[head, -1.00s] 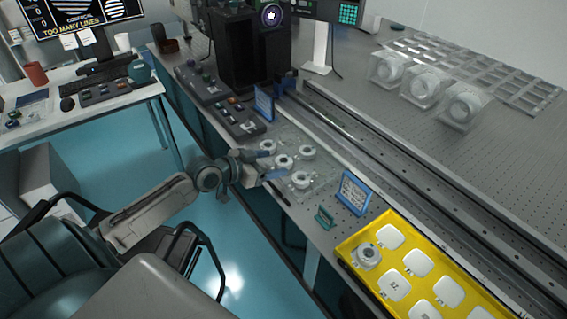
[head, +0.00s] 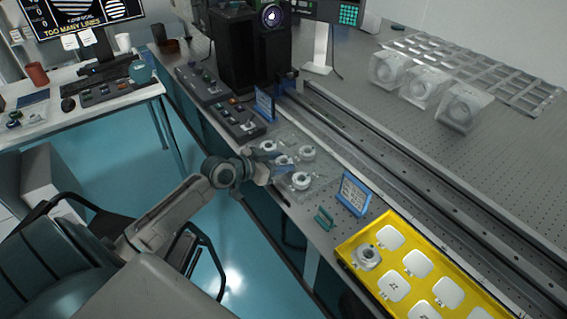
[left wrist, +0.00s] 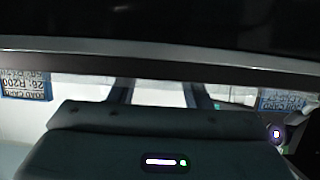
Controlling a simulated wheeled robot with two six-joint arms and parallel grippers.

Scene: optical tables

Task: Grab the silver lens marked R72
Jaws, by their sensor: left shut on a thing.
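Several pale ring-shaped lenses sit in a clear holder (head: 318,187) on the optical table; one is at the back right (head: 307,153), one at the front (head: 300,180), one at the back left (head: 268,146). My left gripper (head: 283,163) is at the middle-left lens (head: 282,160), shut on it, with its wrist covering part of the holder. In the left wrist view its two fingers show dimly with a pale thing between them (left wrist: 160,97). I cannot read R72 on any lens. My right gripper is not in view.
A blue-framed sign (head: 353,194) and a small green stand (head: 324,218) stand right of the holder. A yellow tray (head: 345,249) with white lidded slots is at the front right. Another blue sign (head: 264,103) and control boxes (head: 237,122) stand behind.

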